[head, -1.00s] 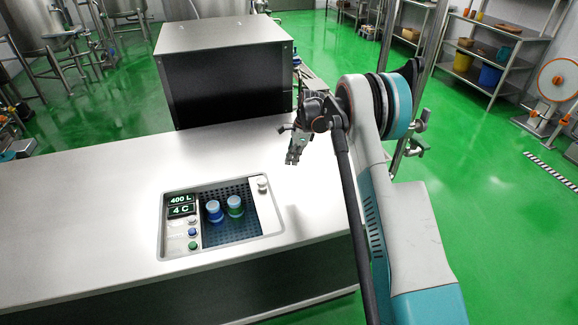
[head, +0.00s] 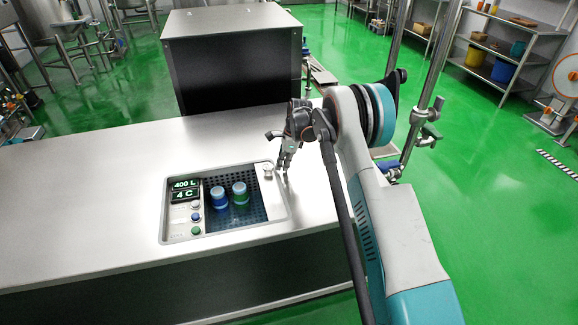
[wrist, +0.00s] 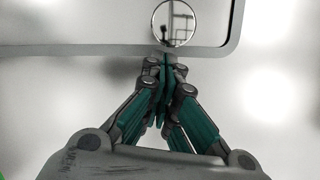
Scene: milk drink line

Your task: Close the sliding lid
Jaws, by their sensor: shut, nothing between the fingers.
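The sliding lid (head: 274,205) shows as a narrow metal strip at the right end of a recessed well in the counter. The well stands open beside it. A round knob (head: 267,170) sits near the strip's far end; it shows as a shiny disc in the wrist view (wrist: 173,23). My gripper (head: 283,170) is shut and empty, just right of the knob. In the wrist view the closed fingertips (wrist: 164,62) lie just below the knob, close to it. I cannot tell whether they touch it.
A blue-capped bottle (head: 219,198) and a green one (head: 239,194) stand in the well. A panel with displays (head: 185,189) and buttons is at its left. A large dark box (head: 235,70) stands behind. The counter (head: 90,210) is clear on the left.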

